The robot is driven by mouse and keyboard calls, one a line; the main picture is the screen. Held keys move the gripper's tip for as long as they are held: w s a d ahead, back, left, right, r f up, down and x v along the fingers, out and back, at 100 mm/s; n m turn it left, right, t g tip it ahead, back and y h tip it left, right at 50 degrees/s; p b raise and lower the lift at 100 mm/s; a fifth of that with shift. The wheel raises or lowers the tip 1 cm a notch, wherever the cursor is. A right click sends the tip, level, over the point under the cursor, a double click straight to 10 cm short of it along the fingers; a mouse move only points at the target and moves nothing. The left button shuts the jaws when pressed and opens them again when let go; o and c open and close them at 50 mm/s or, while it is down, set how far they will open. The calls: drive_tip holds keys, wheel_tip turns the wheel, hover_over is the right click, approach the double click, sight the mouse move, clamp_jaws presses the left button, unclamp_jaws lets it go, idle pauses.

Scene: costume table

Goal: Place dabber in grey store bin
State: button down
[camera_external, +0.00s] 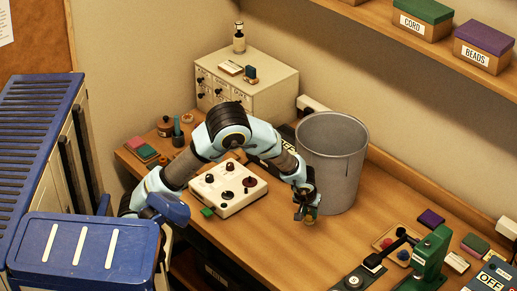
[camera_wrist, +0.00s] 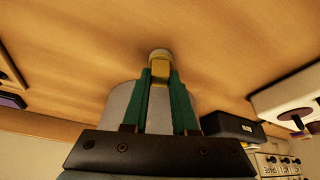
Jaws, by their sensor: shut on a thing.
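My gripper (camera_external: 305,200) is low over the tabletop, in front of the grey store bin and a little to its left. It is shut on a small yellowish thing with a pale round end, which looks like the dabber (camera_external: 311,215). In the wrist view the dabber (camera_wrist: 159,68) sits between the two green fingers of my gripper (camera_wrist: 160,82). The grey store bin (camera_external: 335,165) is a tall, open-topped cylinder standing upright on the table. Its grey wall (camera_wrist: 118,105) shows behind the fingers in the wrist view. The bin's floor is hidden.
A white box with dark knobs (camera_external: 226,191) stands left of my gripper. A green press (camera_external: 432,252) and small coloured pads (camera_external: 431,218) are at the right. A drawer cabinet (camera_external: 246,85) stands at the back. The tabletop (camera_external: 280,245) in front of my gripper is clear.

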wheel_tip(320, 180, up, 10)
drive_tip(key=b, duration=0.3)
wheel_tip(320, 180, up, 19)
hover_over(310, 214)
drive_tip(key=w+d+m+g+h+b, duration=0.2)
drive_tip(key=w+d+m+g+h, duration=0.15)
drive_tip(key=w+d+m, duration=0.9)
drive_tip(key=shift+m+g+y, duration=0.25)
drive_tip(key=shift+m+y, duration=0.1)
drive_tip(key=shift+m, duration=0.1)
drive_tip(key=f, duration=0.9)
drive_tip(key=f+p, duration=0.1)
drive_tip(key=f, duration=0.9)
drive_tip(key=f+p, duration=0.1)
drive_tip(key=f, duration=0.8)
drive_tip(key=shift+w+a+f, duration=0.15)
drive_tip(key=shift+w+a, duration=0.2)
drive_tip(key=shift+f, duration=0.1)
